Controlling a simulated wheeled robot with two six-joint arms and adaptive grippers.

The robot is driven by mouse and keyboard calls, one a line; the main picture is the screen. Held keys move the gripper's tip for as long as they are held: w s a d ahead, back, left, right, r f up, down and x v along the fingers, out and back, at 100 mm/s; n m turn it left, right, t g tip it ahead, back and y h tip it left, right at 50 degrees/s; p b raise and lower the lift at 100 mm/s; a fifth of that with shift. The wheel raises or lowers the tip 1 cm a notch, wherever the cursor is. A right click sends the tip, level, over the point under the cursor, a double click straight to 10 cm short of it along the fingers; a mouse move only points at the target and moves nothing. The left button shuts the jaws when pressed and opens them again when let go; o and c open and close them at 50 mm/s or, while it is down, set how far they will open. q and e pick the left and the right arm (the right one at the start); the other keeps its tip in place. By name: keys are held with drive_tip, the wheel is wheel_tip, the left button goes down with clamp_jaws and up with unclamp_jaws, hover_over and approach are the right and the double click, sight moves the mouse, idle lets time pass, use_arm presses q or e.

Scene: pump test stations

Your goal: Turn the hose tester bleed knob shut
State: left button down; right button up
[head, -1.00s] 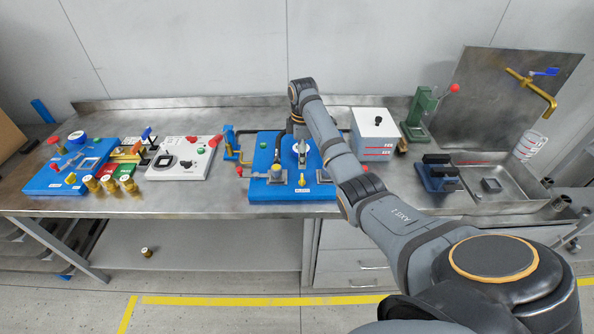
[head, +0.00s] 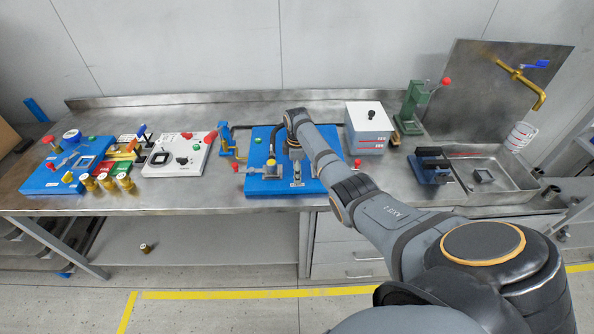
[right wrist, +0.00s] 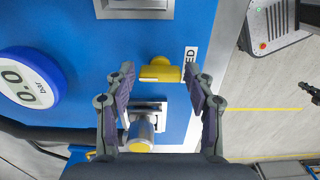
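The hose tester is a blue board (head: 262,142) at the middle of the bench. In the right wrist view its yellow bleed knob (right wrist: 158,74) sits beside a white label ending in "ED" (right wrist: 190,58). The knob's bar lies across the picture. My right gripper (right wrist: 160,72) is open, with one fingertip on each side of the knob and a gap to both. In the head view my right gripper (head: 297,168) is over the board's front part and hides the knob. A round blue gauge (right wrist: 28,85) reads 0.0 bar. My left gripper is out of view.
A silver fitting with a yellow end (right wrist: 141,135) stands between my right fingers, nearer the palm. A white box (head: 368,130) stands close right of the board. A white panel (head: 178,155) and another blue board (head: 55,178) are left. The front bench edge is close.

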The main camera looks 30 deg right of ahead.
drive_tip(key=c, duration=0.7)
drive_tip(key=shift+c, duration=0.2)
drive_tip(key=shift+r+m+p, duration=0.2)
drive_tip(key=shift+m+p, duration=0.65)
drive_tip(key=shift+m, duration=0.25)
drive_tip(key=m+p, duration=0.2)
drive_tip(key=m, duration=0.3)
drive_tip(key=m+p, duration=0.1)
drive_tip(key=m, duration=0.4)
drive_tip(key=shift+f+m, duration=0.1)
drive_tip(key=shift+m, duration=0.3)
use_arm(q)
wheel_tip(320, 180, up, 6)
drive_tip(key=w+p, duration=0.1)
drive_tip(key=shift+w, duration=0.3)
use_arm(e)
drive_tip(key=m, duration=0.4)
drive_tip(key=shift+m, duration=0.4)
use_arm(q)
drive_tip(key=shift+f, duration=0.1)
use_arm(e)
drive_tip(key=o, duration=1.1)
